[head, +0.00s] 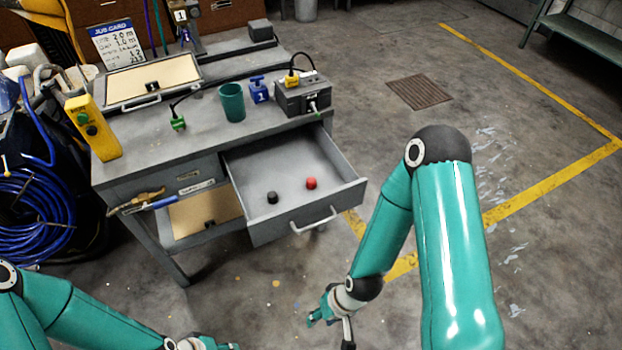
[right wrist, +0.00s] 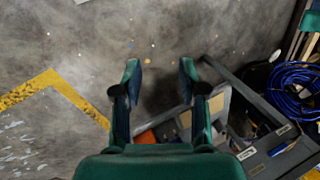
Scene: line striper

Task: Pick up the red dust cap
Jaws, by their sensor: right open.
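The red dust cap (head: 311,183) lies in the open drawer (head: 268,226) of the grey workbench, toward the drawer's right side in the head view. A black cap (head: 272,198) lies to its left in the same drawer. My right gripper (head: 330,328) is low in front of the drawer, apart from it and from the red cap. In the right wrist view its two fingers (right wrist: 160,72) are spread, with nothing but floor between them. The red cap cannot be made out there. My left gripper (head: 208,345) is at the bottom edge, mostly cut off.
The bench top holds a teal cup (head: 232,102), a blue valve (head: 258,90), a grey box (head: 302,95) with cables, and a yellow control box (head: 93,127). A brass-ended tool (head: 150,201) hangs at the bench front. Blue hose (head: 38,205) coils at left. Floor to the right is clear.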

